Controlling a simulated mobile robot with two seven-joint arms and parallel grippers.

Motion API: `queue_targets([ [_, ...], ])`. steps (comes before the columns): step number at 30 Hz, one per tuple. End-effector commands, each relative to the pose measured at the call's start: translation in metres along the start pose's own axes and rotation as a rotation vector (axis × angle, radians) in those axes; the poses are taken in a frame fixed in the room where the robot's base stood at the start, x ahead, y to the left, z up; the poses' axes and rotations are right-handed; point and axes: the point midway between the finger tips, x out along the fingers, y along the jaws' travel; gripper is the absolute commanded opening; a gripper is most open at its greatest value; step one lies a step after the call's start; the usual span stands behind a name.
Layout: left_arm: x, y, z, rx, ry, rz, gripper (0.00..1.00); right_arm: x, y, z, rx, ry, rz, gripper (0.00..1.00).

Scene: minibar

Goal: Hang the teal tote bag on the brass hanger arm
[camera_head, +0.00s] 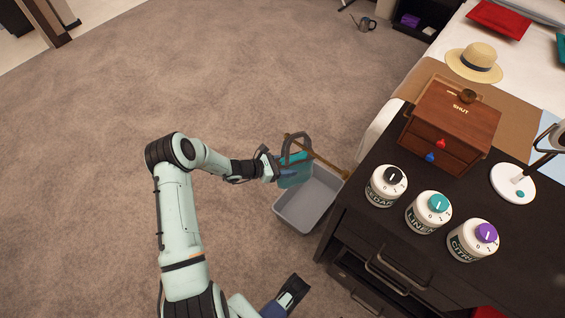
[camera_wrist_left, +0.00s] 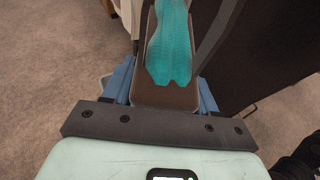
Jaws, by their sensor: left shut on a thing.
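The teal tote bag (camera_head: 294,178) hangs in the air beside the dark cabinet, its grey strap (camera_head: 306,142) looping above it. My left gripper (camera_head: 271,167) is shut on the bag from the left. In the left wrist view, the bag's teal part (camera_wrist_left: 168,45) lies between the blue jaws. The brass hanger arm (camera_head: 328,167) sticks out from the cabinet's side and slants up-left past the strap. I cannot tell whether it passes through the loop. My right gripper (camera_head: 291,289) is partly visible at the bottom; its jaws are unclear.
A grey bin (camera_head: 306,212) stands on the floor below the bag. The dark cabinet (camera_head: 378,225) carries several things, including labelled white canisters (camera_head: 428,212) and a wooden box (camera_head: 450,125). A straw hat (camera_head: 474,62) lies behind. The carpet at left is clear.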

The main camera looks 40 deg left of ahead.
Motion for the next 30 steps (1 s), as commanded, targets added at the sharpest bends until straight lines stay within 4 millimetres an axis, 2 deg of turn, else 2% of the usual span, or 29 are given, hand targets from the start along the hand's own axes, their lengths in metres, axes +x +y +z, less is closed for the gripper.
queue_targets([
  [23, 0.022, -0.041, 0.009, 0.0, -0.003, -0.002, 0.0, -0.005, -0.002, 0.008, -0.002, -0.023, -0.001, 0.38],
  [30, 0.031, -0.048, -0.002, 0.0, -0.002, -0.002, 0.0, 0.001, 0.0, 0.0, 0.0, -0.001, 0.0, 0.38],
])
